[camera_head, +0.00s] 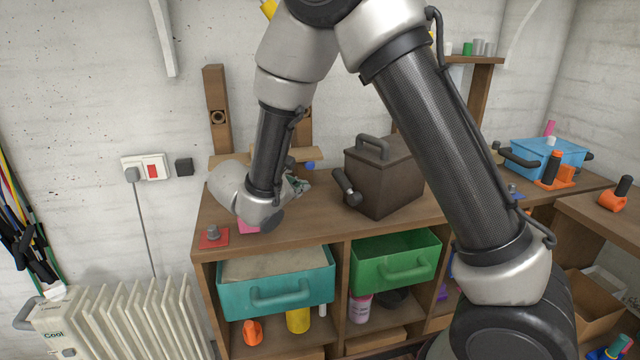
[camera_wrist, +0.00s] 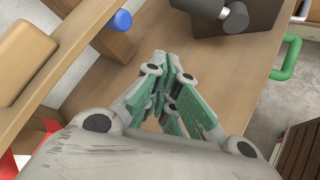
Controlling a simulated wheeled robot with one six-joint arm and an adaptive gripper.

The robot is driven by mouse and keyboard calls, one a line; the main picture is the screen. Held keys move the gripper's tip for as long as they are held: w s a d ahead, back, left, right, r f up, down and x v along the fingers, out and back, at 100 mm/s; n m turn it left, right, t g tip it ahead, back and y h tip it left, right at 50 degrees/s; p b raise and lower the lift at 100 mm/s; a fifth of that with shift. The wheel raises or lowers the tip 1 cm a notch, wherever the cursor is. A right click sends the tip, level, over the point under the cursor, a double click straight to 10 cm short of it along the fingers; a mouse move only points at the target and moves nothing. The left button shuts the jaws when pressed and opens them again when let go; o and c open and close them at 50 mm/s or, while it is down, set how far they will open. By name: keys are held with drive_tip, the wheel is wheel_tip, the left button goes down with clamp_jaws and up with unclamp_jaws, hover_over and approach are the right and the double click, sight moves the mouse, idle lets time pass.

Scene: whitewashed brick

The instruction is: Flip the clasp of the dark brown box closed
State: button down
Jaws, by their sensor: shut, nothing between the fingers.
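The dark brown box (camera_head: 385,185) stands on the wooden bench top with its lid down and a grey handle (camera_head: 373,145) on top. Its dark grey clasp (camera_head: 347,187) sticks out from the box's left side.
A blue knob (camera_wrist: 122,20) and wooden shelf are left of my fingers. A red plate with a grey knob (camera_head: 213,236) sits at the bench's left end. Teal (camera_head: 278,290) and green (camera_head: 396,268) drawers stand open below. A blue bin (camera_head: 545,156) is at right.

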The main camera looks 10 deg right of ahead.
sight(346, 187)
drive_tip(key=x, duration=1)
drive_tip(key=shift+s+d, duration=0.1)
drive_tip(key=shift+s+d+r, duration=0.25)
drive_tip(key=shift+d+r, duration=0.05)
drive_tip(key=shift+r, duration=0.2)
drive_tip(key=shift+s+d+r, duration=0.2)
drive_tip(key=shift+d+r, duration=0.05)
drive_tip(key=shift+r, duration=0.25)
drive_tip(key=shift+s+d+r, duration=0.3)
drive_tip(key=shift+d+r, duration=0.1)
drive_tip(key=shift+r, duration=0.15)
drive_tip(key=shift+a+r, duration=0.1)
drive_tip(key=shift+a, duration=0.05)
